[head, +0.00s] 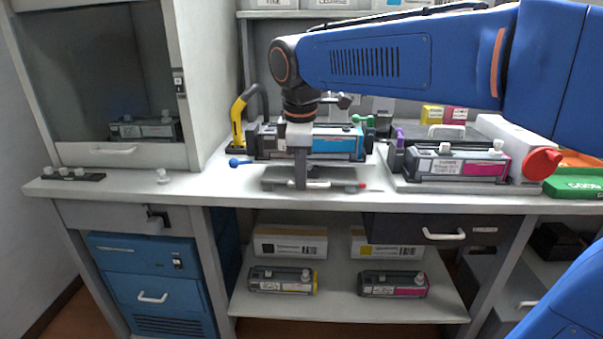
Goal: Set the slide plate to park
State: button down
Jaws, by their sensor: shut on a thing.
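The slide plate (335,183) belongs to a low grey fixture at the front of the bench, in the middle of the head view. A small red tip shows at the fixture's right end. My gripper (300,182) comes straight down from above and its fingers reach the fixture left of its middle. It is shut on what appears to be the slide plate; the fingers hide the exact grip. I cannot read any park mark at this size.
A cyan cartridge (338,143) stands close behind my gripper. A yellow-handled tool (238,120) and a blue knob (236,162) are to the left. A magenta cartridge (455,163) sits in a tray at right, beside a red cap (541,163).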

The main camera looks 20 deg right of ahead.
jog(key=c, duration=1.8)
grip_release()
jog(key=shift+s+a, duration=0.15)
jog(key=shift+s, duration=0.15)
jog(key=shift+c, duration=0.2)
jog(key=shift+r, duration=0.15)
notch_tip(320, 180, up, 17)
jog(key=s, duration=0.3)
jog(key=shift+a, duration=0.4)
jog(key=s+d+f+m+t, duration=0.1)
jog(key=s+d+f+m, duration=0.3)
jog(key=f, duration=0.7)
jog(key=s+d+f+m, duration=0.5)
jog(key=s+f, duration=0.2)
jog(key=f, duration=0.4)
jog(key=s+d+f+m+t, duration=0.1)
jog(key=s+d+f+m, duration=0.4)
jog(key=f, duration=0.6)
jog(key=shift+s+m+t+y, duration=0.3)
jog(key=shift+s, duration=0.45)
